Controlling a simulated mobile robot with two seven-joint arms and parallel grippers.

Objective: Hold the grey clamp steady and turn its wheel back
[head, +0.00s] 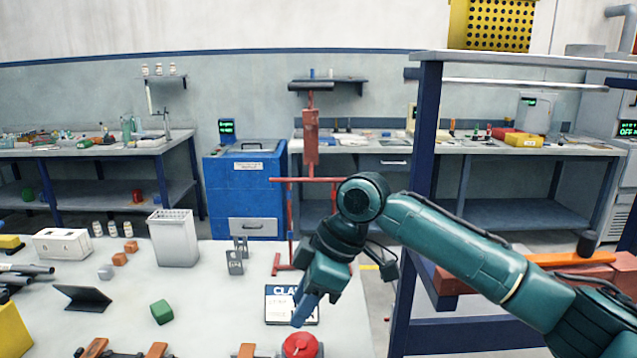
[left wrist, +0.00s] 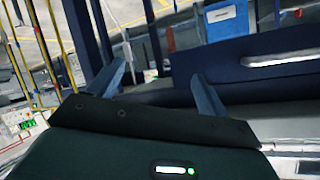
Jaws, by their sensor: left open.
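I cannot surely pick out the grey clamp. A red round part (head: 300,345) like a wheel or knob shows at the bottom edge of the head view, its lower part cut off. A card (head: 278,306) with large lettering beginning "CLA" lies just behind it on the white table. My right gripper (head: 306,310) hangs over the card, pointing down near the red part; its fingers overlap in this view, so their gap is hidden. My left gripper (left wrist: 162,85) shows only in the left wrist view, its two fingers apart with nothing between them.
On the white table (head: 215,290) are a green cube (head: 162,311), small grey upright pieces (head: 235,262), a white bin (head: 173,238) and a dark wedge (head: 83,298). A blue-framed rack (head: 420,180) stands close on the right. A red stand (head: 311,140) rises behind the table.

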